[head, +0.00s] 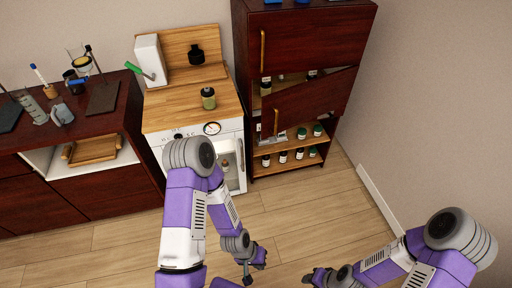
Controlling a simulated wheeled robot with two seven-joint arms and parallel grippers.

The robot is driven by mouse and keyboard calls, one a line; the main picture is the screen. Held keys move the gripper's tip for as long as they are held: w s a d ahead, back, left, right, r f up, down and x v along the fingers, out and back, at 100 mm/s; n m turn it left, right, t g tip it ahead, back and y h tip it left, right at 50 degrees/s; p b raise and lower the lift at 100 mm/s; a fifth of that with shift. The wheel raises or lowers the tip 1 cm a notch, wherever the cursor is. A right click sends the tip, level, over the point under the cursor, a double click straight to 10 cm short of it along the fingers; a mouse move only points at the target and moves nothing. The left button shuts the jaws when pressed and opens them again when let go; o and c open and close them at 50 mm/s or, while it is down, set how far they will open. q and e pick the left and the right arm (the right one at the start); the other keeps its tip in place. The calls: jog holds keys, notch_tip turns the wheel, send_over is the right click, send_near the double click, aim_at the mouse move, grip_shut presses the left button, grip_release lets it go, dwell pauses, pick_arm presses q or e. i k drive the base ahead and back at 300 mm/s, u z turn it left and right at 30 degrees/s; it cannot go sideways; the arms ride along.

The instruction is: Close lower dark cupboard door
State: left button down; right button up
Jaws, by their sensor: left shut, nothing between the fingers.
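The tall dark cupboard (241,85) stands at the back right. Its lower dark door (310,100) hangs ajar, swung outward, with a brass handle (276,122) on its left edge. Bottles show inside through the gap above the door. The upper dark door (310,45) looks shut. My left gripper (247,272) is low over the floor near the bottom of the view, shut and empty, well away from the door. My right gripper (312,277) is to its right at the bottom edge, also apart from the cupboard. Its fingers are too small and partly hidden to read.
Open shelves (262,170) with several bottles lie under the lower door. A white cabinet (155,145) with a wooden top stands left of the cupboard, its glass-fronted door (232,168) near the cupboard. A dark counter (105,185) is further left. The wooden floor (300,215) in front is clear.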

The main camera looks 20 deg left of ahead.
aim_at(282, 110)
jog(key=u, duration=0.8)
jog(key=i, duration=1)
jog(key=z, duration=1)
jog(key=i, duration=0.35)
jog(key=z, duration=0.3)
